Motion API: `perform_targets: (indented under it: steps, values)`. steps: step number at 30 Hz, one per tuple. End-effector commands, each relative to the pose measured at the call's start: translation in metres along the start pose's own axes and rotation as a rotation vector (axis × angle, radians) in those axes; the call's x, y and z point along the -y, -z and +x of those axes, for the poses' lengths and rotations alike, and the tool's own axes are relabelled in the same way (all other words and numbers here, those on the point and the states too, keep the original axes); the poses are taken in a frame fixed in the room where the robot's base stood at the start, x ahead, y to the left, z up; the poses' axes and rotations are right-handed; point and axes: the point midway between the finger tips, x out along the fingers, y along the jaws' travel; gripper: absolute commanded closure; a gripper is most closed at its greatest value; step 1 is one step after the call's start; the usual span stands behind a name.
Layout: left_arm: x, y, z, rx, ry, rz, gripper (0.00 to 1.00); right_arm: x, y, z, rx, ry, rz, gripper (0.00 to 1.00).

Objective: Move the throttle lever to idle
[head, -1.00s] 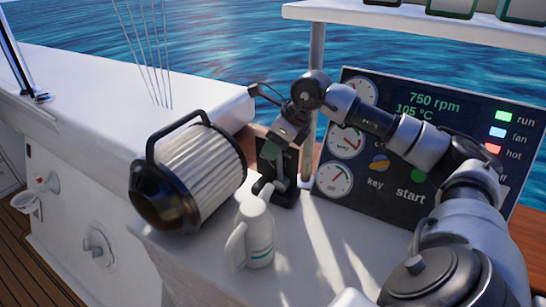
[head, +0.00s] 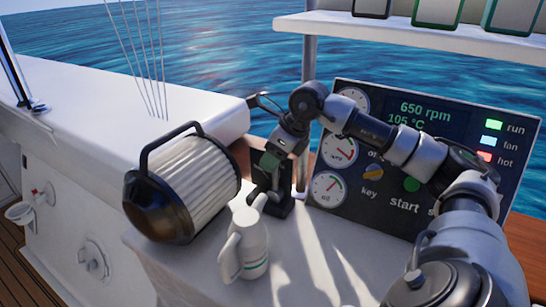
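The throttle lever (head: 275,181) is a grey stick in a black housing (head: 284,204) at the left end of the instrument panel (head: 443,112). My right gripper (head: 267,166) reaches down from the right and is at the lever's upper part, covering it. Its fingers are small and dark here, so I cannot tell whether they are closed on the lever. The panel reads 650 rpm and 105 °C. My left gripper is not in view.
A large pleated filter (head: 200,178) with a black cap and handle lies left of the lever. A white jug (head: 247,240) stands just in front of it. The key (head: 374,172) and start button (head: 411,184) are on the panel, close to my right arm.

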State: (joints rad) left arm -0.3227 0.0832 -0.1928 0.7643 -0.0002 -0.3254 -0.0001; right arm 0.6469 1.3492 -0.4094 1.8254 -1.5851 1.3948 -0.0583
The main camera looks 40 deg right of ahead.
Motion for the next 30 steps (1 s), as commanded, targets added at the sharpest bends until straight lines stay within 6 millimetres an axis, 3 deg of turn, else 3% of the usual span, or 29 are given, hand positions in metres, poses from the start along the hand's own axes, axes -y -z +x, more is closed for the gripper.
perform_targets:
  steps: [7,21,30]
  values:
    - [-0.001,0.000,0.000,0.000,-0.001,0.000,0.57,0.001,0.000,-0.013,0.003,0.003,-0.001,0.55]
    - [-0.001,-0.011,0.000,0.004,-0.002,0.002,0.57,0.000,0.001,-0.099,0.002,0.003,0.001,0.55]
    - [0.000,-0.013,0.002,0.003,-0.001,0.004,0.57,0.000,0.002,-0.110,0.001,0.001,0.001,0.55]
